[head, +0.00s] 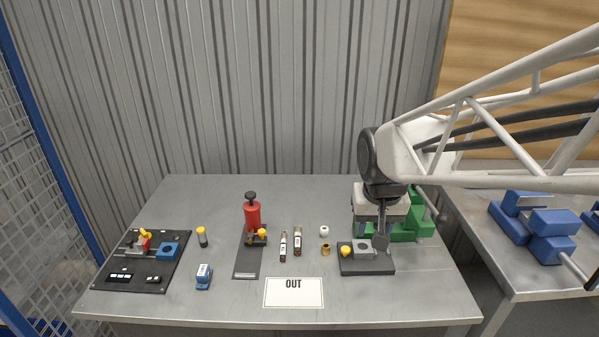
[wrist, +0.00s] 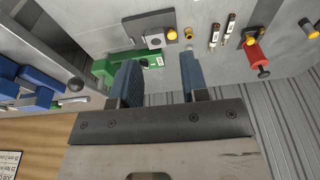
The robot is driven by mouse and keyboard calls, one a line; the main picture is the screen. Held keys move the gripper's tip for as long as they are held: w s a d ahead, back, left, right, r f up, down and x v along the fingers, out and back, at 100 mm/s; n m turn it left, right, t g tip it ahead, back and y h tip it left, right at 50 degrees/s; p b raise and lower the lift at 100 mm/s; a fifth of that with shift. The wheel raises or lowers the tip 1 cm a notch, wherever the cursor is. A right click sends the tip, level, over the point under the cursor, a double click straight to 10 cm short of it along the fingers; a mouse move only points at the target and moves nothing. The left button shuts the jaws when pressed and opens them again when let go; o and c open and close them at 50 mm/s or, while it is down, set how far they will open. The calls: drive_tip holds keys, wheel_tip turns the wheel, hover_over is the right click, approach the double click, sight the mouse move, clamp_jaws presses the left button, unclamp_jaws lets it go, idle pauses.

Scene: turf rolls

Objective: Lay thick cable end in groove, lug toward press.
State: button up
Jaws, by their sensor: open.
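Two short dark pieces with white bands and light tips, possibly the cable ends, lie side by side mid-table: a left one (head: 283,246) and a right one (head: 297,241). They also show in the wrist view, as one piece (wrist: 215,34) and another (wrist: 229,29). I cannot tell for certain which is thicker. A red cylinder with a black knob (head: 252,215), perhaps the press, stands to their left on a dark strip (head: 248,264). No groove can be made out clearly. My gripper (wrist: 160,75) is open and empty, above the right side of the table, apart from both pieces.
A dark base with a grey block and yellow knob (head: 345,268) lies below my gripper. A green machine (head: 415,227) stands behind it. A brass cup (head: 326,250), white cup (head: 324,231) and OUT card (head: 293,299) are near. A black board (head: 117,279) lies left.

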drive_tip(key=w+a+f, duration=0.4)
drive_tip(key=w, duration=0.4)
drive_tip(key=w+a+f, duration=0.3)
drive_tip(key=w+f, duration=0.1)
drive_tip(key=w, duration=0.4)
hover_over(297, 235)
drive_tip(key=s, duration=0.1)
drive_tip(key=shift+g, duration=0.4)
drive_tip(key=f, duration=1.1)
drive_tip(key=shift+s+d+f, duration=0.15)
drive_tip(key=shift+s+f, duration=0.05)
drive_tip(key=shift+w+a+f, duration=0.2)
drive_tip(key=shift+f, duration=0.1)
drive_tip(key=shift+w+f, duration=0.15)
drive_tip(key=shift+f, duration=1.15)
drive_tip(key=shift+w+d+f, duration=0.1)
drive_tip(key=shift+w+f, duration=0.15)
drive_tip(key=shift+f, duration=1.05)
drive_tip(key=shift+w+f, duration=0.2)
drive_tip(key=shift+f, duration=1.05)
